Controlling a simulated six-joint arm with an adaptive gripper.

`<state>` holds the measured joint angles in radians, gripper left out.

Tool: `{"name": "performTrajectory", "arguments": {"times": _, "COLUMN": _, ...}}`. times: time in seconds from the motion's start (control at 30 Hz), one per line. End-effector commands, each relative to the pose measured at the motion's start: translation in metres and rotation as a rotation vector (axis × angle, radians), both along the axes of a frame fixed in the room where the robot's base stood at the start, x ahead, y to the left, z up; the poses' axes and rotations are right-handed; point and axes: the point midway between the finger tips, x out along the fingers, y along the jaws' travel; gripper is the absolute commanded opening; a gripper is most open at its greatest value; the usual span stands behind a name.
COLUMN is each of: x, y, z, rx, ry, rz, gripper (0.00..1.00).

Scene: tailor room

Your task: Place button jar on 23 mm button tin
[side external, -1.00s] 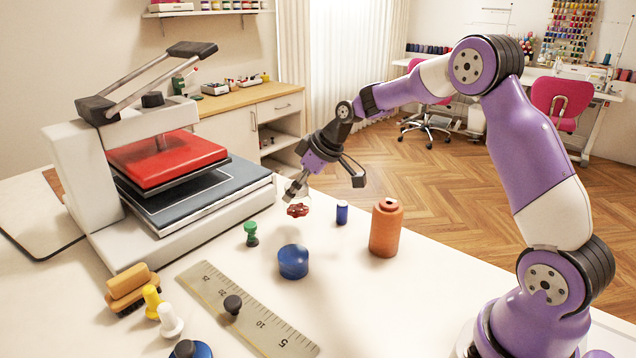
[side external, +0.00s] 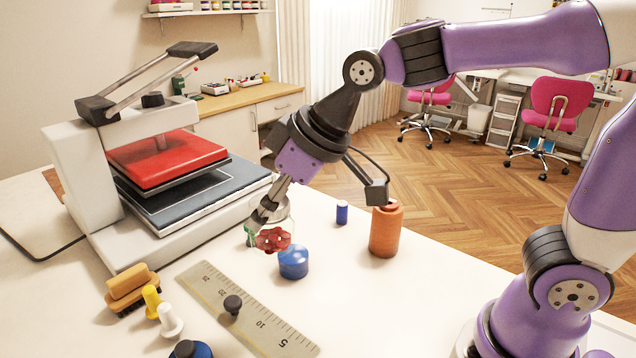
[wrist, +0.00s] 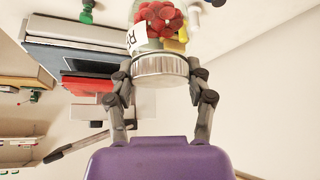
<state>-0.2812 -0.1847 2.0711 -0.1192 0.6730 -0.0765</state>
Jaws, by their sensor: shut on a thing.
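My gripper (side external: 268,210) is shut on the button jar (side external: 273,239), a clear glass jar with red buttons inside. The jar fills the top middle of the wrist view (wrist: 158,28), with a white label and a silver lid between my fingers (wrist: 160,68). The blue round tin (side external: 294,264), likely the 23 mm button tin, stands on the white table. In the side view the jar overlaps its upper left edge. The jar appears held above the table. I cannot tell whether it touches the tin.
An orange thread spool (side external: 386,232) and a small blue spool (side external: 342,212) stand right of the tin. A ruler (side external: 250,315) with a dark knob lies in front. The heat press (side external: 165,175) stands at left. A brush (side external: 132,285) and pegs are at front left.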

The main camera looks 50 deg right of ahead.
Motion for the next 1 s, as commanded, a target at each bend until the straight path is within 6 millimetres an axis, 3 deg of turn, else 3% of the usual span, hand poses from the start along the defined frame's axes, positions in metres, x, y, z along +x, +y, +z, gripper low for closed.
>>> {"name": "performTrajectory", "arguments": {"times": 0.17, "x": 0.000, "y": -0.012, "z": -0.009, "rx": 0.002, "ry": 0.001, "rz": -0.006, "gripper": 0.13}}
{"name": "performTrajectory", "arguments": {"times": 0.4, "x": 0.035, "y": -0.062, "z": -0.047, "rx": 0.003, "ry": 0.005, "rz": -0.006, "gripper": 0.13}}
{"name": "performTrajectory", "arguments": {"times": 0.53, "x": 0.049, "y": -0.082, "z": -0.061, "rx": 0.004, "ry": 0.002, "rz": -0.001, "gripper": 0.13}}
{"name": "performTrajectory", "arguments": {"times": 0.73, "x": 0.056, "y": -0.091, "z": -0.073, "rx": 0.004, "ry": 0.000, "rz": 0.004, "gripper": 0.13}}
{"name": "performTrajectory", "arguments": {"times": 1.0, "x": 0.056, "y": -0.091, "z": -0.107, "rx": 0.004, "ry": -0.002, "rz": 0.005, "gripper": 0.13}}
